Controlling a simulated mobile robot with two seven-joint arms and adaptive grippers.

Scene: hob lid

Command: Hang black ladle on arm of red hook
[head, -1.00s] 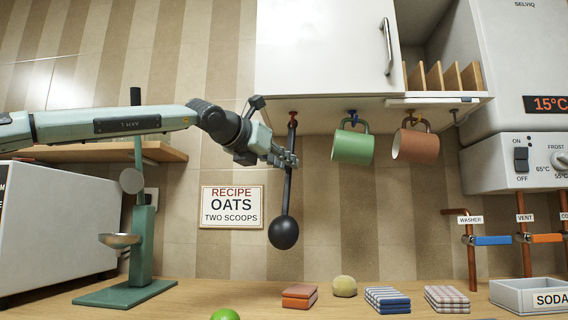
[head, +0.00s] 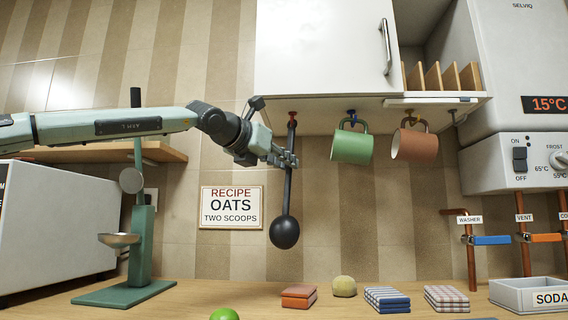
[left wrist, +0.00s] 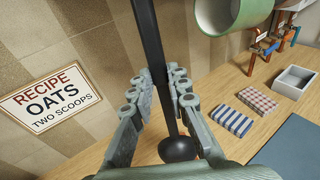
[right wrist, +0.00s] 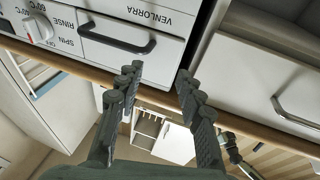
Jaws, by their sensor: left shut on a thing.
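The black ladle (head: 284,232) hangs upright with its round bowl down. The top of its handle is at the red hook (head: 292,114) under the white cabinet; I cannot tell whether it rests on the hook's arm. My left gripper (head: 291,160) is shut on the upper part of the handle. In the left wrist view the ladle's handle (left wrist: 153,45) runs between the fingers of my left gripper (left wrist: 176,86). My right gripper (right wrist: 157,75) shows only in the right wrist view, with its fingers apart and nothing between them.
A green mug (head: 352,147) and a brown mug (head: 414,145) hang from hooks to the right. A recipe sign (head: 231,207) is on the wall left of the ladle. A green scale (head: 142,245) stands left.

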